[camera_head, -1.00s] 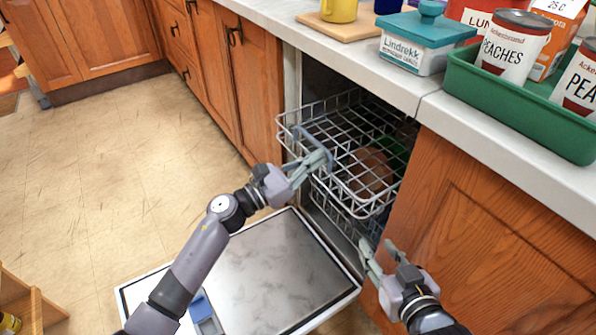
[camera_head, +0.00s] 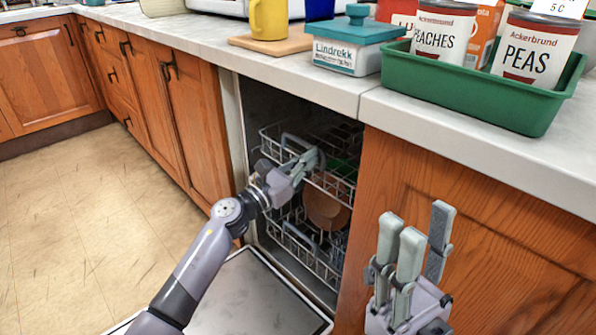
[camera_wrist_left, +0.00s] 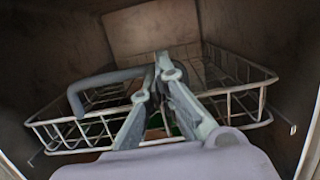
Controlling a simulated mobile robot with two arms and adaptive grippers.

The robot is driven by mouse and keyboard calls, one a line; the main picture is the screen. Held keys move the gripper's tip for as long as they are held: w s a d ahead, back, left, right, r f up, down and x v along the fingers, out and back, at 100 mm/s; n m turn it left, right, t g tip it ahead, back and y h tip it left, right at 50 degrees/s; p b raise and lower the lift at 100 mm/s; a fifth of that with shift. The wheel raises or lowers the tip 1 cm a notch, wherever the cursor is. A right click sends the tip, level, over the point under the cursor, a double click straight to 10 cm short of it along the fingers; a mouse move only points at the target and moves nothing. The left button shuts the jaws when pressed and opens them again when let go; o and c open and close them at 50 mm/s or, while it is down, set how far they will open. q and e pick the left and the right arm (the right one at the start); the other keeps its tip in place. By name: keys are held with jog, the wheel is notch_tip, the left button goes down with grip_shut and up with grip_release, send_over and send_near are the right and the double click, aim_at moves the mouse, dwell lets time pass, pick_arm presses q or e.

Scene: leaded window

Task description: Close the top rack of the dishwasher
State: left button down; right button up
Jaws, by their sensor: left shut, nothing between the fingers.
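The top rack (camera_head: 268,147) of the dishwasher is a pale wire basket with a grey handle (camera_head: 290,138). It sits largely inside the dark opening under the counter. In the left wrist view the rack (camera_wrist_left: 252,88) spreads ahead on both sides of the fingers, with the handle (camera_wrist_left: 76,98) to their left. My left gripper (camera_head: 312,160) is shut and empty at the rack's front, beside the handle; whether it touches the wire is unclear. Its fingertips (camera_wrist_left: 161,62) meet in the wrist view. My right gripper (camera_head: 418,222) is open and empty before the right cabinet.
The lower rack (camera_head: 305,250) sits below, with a brown round dish (camera_head: 325,207) between the racks. The dishwasher door (camera_head: 250,298) lies open in front. A green tray (camera_head: 460,97) with cans stands on the counter (camera_head: 215,48) above. The floor at left is clear.

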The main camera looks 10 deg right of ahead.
pick_arm(q)
jog(key=shift+f+b+x, duration=0.1)
jog(key=shift+b+x, duration=0.2)
jog(key=shift+x, duration=0.35)
jog(key=shift+f+b+x, duration=0.15)
jog(key=shift+b+x, duration=0.1)
jog(key=shift+x, duration=0.4)
jog(key=shift+w+d+r, duration=0.1)
jog(key=shift+r, duration=0.15)
